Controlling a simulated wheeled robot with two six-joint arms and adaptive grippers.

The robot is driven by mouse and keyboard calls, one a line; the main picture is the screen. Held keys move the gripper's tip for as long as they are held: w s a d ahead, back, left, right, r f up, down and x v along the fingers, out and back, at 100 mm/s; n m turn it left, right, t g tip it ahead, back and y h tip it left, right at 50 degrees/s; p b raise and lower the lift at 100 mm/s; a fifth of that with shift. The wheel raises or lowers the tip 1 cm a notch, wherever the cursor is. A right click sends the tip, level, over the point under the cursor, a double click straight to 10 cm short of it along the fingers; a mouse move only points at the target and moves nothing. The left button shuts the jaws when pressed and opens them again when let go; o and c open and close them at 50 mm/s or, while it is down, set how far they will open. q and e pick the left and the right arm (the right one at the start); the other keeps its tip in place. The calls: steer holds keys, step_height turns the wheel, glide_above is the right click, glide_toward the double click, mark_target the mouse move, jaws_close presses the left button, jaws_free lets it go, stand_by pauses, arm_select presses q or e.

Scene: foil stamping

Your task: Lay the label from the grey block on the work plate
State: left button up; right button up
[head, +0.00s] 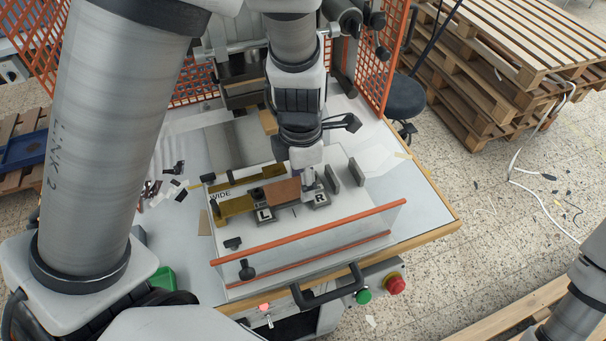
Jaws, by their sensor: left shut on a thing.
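My left gripper (306,168) reaches down over the middle of the press table, its fingers shut. A flat reddish-brown piece, which looks like the label (282,192), is at its fingertips on the left. The fingers hide part of it, and I cannot tell whether it touches what lies below. Beneath are dark grey pieces marked L (264,216) and R (320,200), and a brass-coloured strip (235,207) beside the word WIDE. I cannot tell for sure which surface is the work plate or which part is the grey block. My right gripper is out of view.
A clear guard with orange rails (320,235) stands along the table's front, above a black handle (328,290). Two grey upright plates (357,172) stand right of the gripper. Orange mesh (384,60) rises behind. Dark scraps (180,194) lie at left.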

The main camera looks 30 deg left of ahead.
arm_select(q)
steer(key=shift+f, duration=0.2)
steer(key=o, duration=0.7)
steer(key=shift+w+a, duration=0.1)
steer(key=shift+o, duration=0.2)
steer(key=shift+r, duration=0.1)
step_height(320, 180, up, 12)
steer(key=shift+p, duration=0.45)
steer(key=shift+w+a, duration=0.1)
